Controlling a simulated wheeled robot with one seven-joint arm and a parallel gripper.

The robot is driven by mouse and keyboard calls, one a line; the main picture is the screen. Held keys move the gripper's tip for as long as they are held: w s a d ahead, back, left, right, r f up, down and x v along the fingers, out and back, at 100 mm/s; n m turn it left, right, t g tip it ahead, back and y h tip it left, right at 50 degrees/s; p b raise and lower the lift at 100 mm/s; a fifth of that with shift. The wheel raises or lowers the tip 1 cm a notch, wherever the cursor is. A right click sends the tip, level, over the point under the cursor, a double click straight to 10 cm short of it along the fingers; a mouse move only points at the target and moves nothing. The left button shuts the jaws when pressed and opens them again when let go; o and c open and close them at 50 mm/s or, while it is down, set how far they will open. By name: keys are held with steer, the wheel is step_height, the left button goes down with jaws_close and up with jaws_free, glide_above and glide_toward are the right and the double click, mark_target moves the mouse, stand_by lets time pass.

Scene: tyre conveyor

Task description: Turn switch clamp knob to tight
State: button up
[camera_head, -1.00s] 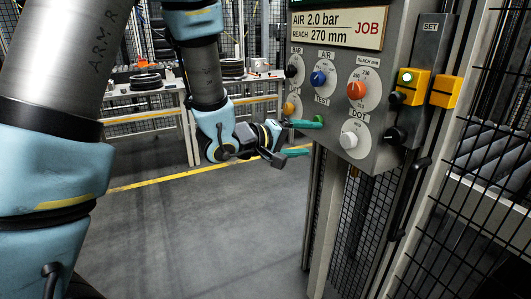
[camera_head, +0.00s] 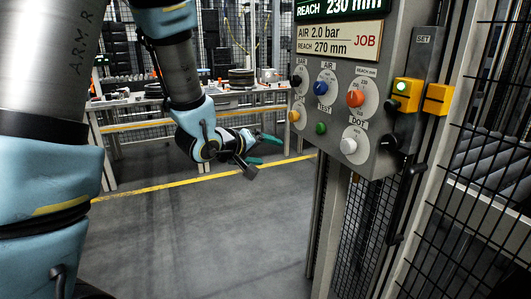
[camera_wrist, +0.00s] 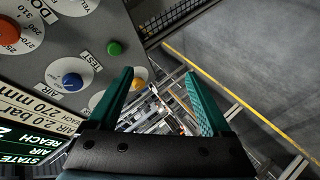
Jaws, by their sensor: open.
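The grey control panel (camera_head: 375,70) carries several knobs; I cannot read a clamp label on any of them. A black knob (camera_head: 391,141) sticks out at its lower right side, below two yellow blocks. My gripper (camera_head: 264,150) is open and empty, left of the panel's lower edge and apart from it. In the wrist view its two teal fingers (camera_wrist: 158,76) are spread, with the blue knob (camera_wrist: 72,82) and the green button (camera_wrist: 114,48) to the left of the fingers. The orange-red knob (camera_wrist: 8,32) is partly cut off there.
The yellow blocks (camera_head: 407,92) stand at the panel's right, one with a green light. A black handle (camera_head: 400,210) hangs below. Mesh fencing (camera_head: 480,170) closes the right. Tables (camera_head: 130,101) stand behind. The floor (camera_head: 200,235) left of the post is clear.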

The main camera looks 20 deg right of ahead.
steer(key=m+g+h+b, duration=0.3)
steer(key=m+g+h, duration=0.4)
steer(key=m, duration=2.2)
glide_toward(389, 143)
steer(key=d+p, duration=0.1)
steer(key=d, duration=0.2)
steer(key=d+p, duration=0.1)
steer(key=d, duration=0.3)
steer(key=d+p, duration=0.1)
steer(key=d, duration=0.2)
steer(key=shift+s+d+r, duration=0.3)
steer(key=shift+d, duration=0.05)
steer(key=shift+f, duration=0.1)
jaws_close()
steer(key=shift+b, duration=0.3)
